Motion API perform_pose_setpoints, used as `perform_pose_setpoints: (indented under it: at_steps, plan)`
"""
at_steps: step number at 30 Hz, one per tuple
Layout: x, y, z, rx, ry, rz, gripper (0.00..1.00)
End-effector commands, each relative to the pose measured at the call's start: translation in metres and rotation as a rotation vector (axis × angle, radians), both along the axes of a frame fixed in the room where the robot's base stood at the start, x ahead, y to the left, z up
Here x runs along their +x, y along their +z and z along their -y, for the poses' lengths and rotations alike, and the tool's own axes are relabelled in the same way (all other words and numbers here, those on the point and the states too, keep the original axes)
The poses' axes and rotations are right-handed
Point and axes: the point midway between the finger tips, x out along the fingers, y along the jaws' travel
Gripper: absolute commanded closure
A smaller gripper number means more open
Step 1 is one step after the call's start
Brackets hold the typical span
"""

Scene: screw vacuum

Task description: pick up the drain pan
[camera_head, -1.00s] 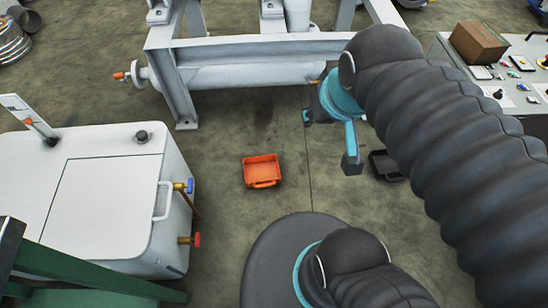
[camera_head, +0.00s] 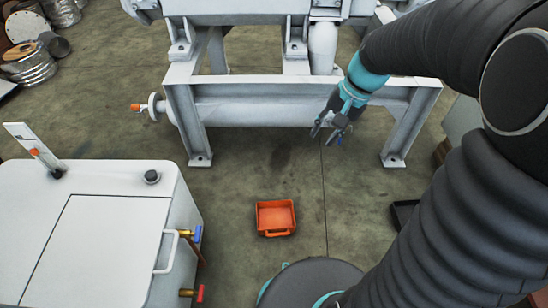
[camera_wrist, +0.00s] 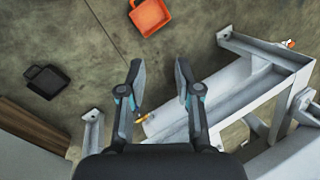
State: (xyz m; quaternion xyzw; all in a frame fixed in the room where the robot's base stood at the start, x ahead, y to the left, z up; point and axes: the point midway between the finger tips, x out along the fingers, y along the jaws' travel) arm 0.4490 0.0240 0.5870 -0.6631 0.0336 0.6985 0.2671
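An orange drain pan (camera_head: 276,217), a shallow open tray with a handle on its near side, lies on the concrete floor in the middle of the head view. It also shows at the top of the wrist view (camera_wrist: 152,14), partly cut off by the frame edge. My gripper (camera_head: 328,135) is in the air in front of the grey machine frame, up and to the right of the pan and well apart from it. In the wrist view my gripper (camera_wrist: 160,75) has its two fingers spread with nothing between them.
A grey steel frame with a horizontal tank (camera_head: 255,110) stands behind the pan. A white cabinet (camera_head: 95,230) with blue and red valves stands at the left. A black pan (camera_wrist: 47,80) lies on the floor; its edge shows at the right in the head view. Floor around the orange pan is clear.

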Motion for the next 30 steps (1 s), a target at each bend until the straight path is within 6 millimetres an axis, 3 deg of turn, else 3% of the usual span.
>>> perform_pose_setpoints:
  at_steps: [1,6,15,24,30]
  plan:
    - [0.011,-0.018,0.001,0.028,-0.027,-0.040,0.67]
    - [0.046,-0.064,0.000,0.124,-0.119,-0.157,0.67]
    - [0.096,-0.162,0.002,0.294,-0.290,-0.361,0.67]
    - [0.128,-0.278,0.008,0.463,-0.474,-0.557,0.67]
    - [0.136,-0.362,0.010,0.575,-0.601,-0.681,0.67]
